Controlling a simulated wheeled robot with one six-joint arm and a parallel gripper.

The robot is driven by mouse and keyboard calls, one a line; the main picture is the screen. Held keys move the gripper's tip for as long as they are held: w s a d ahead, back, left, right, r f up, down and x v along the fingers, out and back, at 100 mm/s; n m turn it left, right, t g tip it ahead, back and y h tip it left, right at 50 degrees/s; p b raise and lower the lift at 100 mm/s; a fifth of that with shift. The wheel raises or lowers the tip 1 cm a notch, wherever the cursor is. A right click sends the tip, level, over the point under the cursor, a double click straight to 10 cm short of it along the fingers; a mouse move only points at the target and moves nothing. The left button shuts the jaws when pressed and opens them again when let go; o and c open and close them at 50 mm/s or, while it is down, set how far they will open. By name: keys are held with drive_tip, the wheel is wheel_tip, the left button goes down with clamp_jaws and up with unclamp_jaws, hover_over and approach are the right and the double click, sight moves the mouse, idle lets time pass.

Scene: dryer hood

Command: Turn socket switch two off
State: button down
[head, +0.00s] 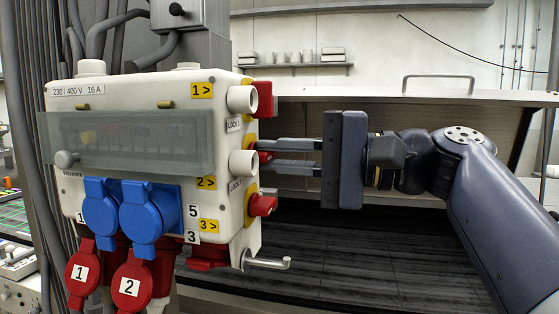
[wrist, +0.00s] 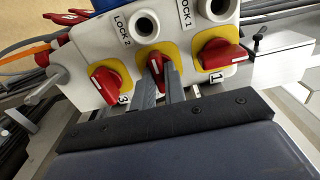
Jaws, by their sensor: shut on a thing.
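A white socket box (head: 225,130) carries three red rotary switches on yellow plates on its right side. Switch two (wrist: 156,64) is the middle one, and its red handle also shows between the finger ends in the head view (head: 264,157). My gripper (wrist: 158,80) is shut on this handle, with one finger on each side; the fingers partly hide it. In the head view my gripper (head: 270,156) reaches in level from the right. Switch one (wrist: 222,54) and switch three (wrist: 108,80) stand on either side, their handles slanted compared with the middle one.
White round lock barrels (head: 243,99) stick out near the switches. Blue sockets (head: 150,212) and red sockets (head: 132,285) hang at the front. A dark slatted surface (head: 340,250) lies below my gripper.

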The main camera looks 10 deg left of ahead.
idle(0.3)
drive_tip(key=c, duration=1.5)
unclamp_jaws()
drive_tip(key=shift+o, duration=0.2)
drive_tip(key=d+b, duration=0.1)
drive_tip(key=d, duration=0.9)
drive_tip(key=shift+s+d, duration=0.4)
drive_tip(key=shift+s, duration=0.05)
drive_tip(key=shift+a, duration=0.1)
drive_tip(key=shift+w+a+p, duration=0.15)
drive_tip(key=shift+a, duration=1.6)
drive_tip(key=shift+w+a+p, duration=0.15)
drive_tip(key=shift+a+p, duration=0.05)
drive_tip(key=shift+a, duration=1.6)
drive_tip(key=shift+w+a+p, duration=0.15)
drive_tip(key=shift+a, duration=1.6)
drive_tip(key=shift+d, duration=0.1)
